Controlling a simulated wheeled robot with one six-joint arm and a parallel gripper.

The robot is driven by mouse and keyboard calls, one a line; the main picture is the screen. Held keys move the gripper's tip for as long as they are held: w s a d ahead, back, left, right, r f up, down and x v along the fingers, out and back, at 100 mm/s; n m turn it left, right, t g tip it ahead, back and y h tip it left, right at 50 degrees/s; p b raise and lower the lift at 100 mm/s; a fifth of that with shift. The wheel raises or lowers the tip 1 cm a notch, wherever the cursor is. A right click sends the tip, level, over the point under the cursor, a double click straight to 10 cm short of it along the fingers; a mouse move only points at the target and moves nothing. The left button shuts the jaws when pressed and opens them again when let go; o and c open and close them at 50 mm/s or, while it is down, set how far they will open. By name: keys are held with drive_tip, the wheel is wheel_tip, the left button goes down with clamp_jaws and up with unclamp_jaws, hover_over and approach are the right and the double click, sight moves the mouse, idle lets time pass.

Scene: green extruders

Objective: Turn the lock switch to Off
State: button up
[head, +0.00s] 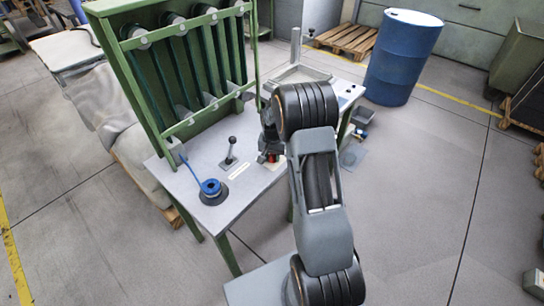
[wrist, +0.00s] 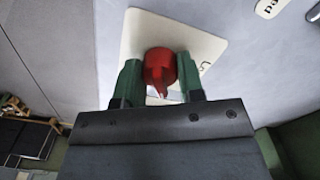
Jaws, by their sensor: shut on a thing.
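The red lock switch (wrist: 160,68) sits on a pale square plate (wrist: 207,47) in the wrist view. My gripper (wrist: 158,76) has its two green fingers on either side of the red knob, shut on it. The knob's pointer faces toward the gripper body, at the bottom of the picture. The plate's markings are mostly hidden; part of one shows right of the knob. In the head view the red switch (head: 268,158) shows only as a small patch beside my gripper, at the right side of the grey table (head: 210,148).
A black-knobbed lever (head: 230,152) and a blue-handled dial (head: 211,188) stand on the table left of my arm. A green rack (head: 185,70) rises behind them. A blue barrel (head: 402,57) and a pallet (head: 347,40) stand at the back.

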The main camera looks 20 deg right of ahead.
idle(0.4)
drive_tip(key=o, duration=0.9)
wheel_tip(320, 180, up, 14)
drive_tip(key=shift+f, duration=0.1)
idle(0.5)
drive_tip(key=shift+s+a+r+n+t+p, duration=0.45)
drive_tip(key=shift+s+a+r+n, duration=1.15)
drive_tip(key=shift+s, duration=2.1)
drive_tip(key=shift+s+a+r+n+t+p, duration=0.15)
drive_tip(key=shift+s+a+r+n+t, duration=0.75)
drive_tip(key=shift+s+a, duration=1.95)
drive_tip(key=shift+s+a+r+n+t+p, duration=0.4)
drive_tip(key=shift+s+a+r+n, duration=0.9)
drive_tip(key=shift+s, duration=3.2)
